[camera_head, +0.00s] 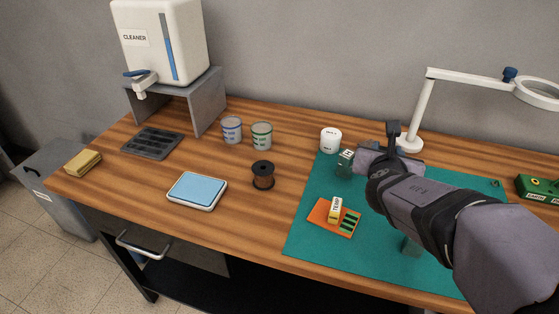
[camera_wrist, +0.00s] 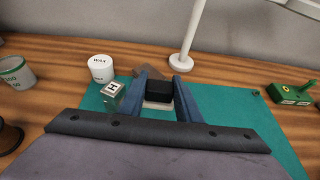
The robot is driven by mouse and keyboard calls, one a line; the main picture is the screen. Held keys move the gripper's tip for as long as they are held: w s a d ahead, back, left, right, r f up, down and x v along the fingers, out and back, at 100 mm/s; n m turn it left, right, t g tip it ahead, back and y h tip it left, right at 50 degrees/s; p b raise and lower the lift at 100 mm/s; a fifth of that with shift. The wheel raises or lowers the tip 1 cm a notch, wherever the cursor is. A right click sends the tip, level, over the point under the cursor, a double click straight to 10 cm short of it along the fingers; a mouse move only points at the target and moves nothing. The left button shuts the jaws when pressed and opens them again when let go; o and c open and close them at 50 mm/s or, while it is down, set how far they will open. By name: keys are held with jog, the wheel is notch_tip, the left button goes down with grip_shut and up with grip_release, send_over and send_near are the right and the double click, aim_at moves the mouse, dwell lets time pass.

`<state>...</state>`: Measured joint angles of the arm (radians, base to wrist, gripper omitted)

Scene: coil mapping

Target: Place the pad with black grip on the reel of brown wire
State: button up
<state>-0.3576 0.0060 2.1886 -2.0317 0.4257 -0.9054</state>
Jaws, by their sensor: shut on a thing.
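My gripper (camera_head: 390,148) is above the far edge of the green mat. In the wrist view, its two blue fingers (camera_wrist: 162,82) are closed on the black grip of a pad (camera_wrist: 159,91), whose pale base shows just below. The pad is hard to make out in the head view, behind the wrist. The reel of wire (camera_head: 263,176) stands upright on the bare wood, left of the mat and well away from my gripper. It has dark flanges and a dark brown winding. Part of the reel (camera_wrist: 9,137) shows at the left edge of the wrist view.
A clear block marked H (camera_head: 345,160) and a white wax jar (camera_head: 330,140) stand left of my gripper. An orange board (camera_head: 317,218) lies on the mat (camera_head: 300,242). Two cups (camera_head: 261,135) stand behind the reel; a blue-topped scale (camera_head: 197,188) lies left. A lamp (camera_head: 422,112) stands behind.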

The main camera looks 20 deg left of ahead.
jog(key=s+a+f+n+g+y+p, duration=0.1)
jog(key=s+a+n+y+p, duration=0.3)
jog(key=a, duration=1.2)
jog(key=s+a+n+y+p, duration=0.15)
jog(key=s+a+p, duration=0.5)
jog(key=a, duration=1.05)
notch_tip(320, 180, up, 6)
jog(key=m+t+h, duration=0.1)
jog(key=m+h, duration=0.4)
send_over(263, 167)
jog(key=shift+f+p, duration=0.6)
jog(key=shift+f, duration=4.35)
jog(key=shift+f, duration=0.1)
jog(key=shift+f, duration=0.15)
jog(key=o, duration=1.2)
